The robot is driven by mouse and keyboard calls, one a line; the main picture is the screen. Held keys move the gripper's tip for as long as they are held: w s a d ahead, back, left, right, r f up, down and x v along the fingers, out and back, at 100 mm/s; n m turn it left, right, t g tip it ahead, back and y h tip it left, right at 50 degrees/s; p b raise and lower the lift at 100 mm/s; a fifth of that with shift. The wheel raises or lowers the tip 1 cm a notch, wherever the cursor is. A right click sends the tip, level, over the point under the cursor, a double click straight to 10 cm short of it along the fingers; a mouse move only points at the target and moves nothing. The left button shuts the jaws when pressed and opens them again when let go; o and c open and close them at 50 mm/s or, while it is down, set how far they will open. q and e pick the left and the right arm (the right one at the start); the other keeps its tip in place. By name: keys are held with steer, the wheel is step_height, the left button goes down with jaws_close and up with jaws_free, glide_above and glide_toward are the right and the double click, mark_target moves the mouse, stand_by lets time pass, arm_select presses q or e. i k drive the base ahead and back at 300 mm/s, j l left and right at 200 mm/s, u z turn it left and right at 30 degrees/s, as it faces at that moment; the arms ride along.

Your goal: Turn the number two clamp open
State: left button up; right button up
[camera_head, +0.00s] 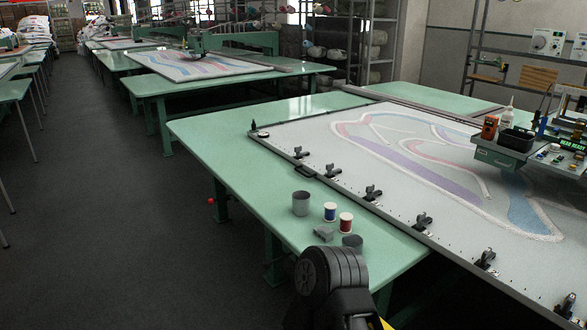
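Several black clamps stand in a row along the near-left edge of a tufting frame with pale cloth (345,197). From the far end they are a first clamp (300,153), a second clamp (331,170), a third clamp (373,193), then others such as this one (422,221) and another (486,260). I cannot read any numbers on them, and whether each is open or closed is too small to tell. A dark, ribbed arm part of mine with some yellow shows at the bottom centre. Neither gripper's fingers are in view.
On the green table (235,148) stand a grey cup (301,203), a blue spool (330,211), a red spool (346,222) and a second grey cup (352,242). A tufting gantry head (500,160) with small items stands at right. The floor at left is clear.

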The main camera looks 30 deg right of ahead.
mark_target(487, 255)
steer(key=i, duration=0.95)
steer(key=z, duration=3.95)
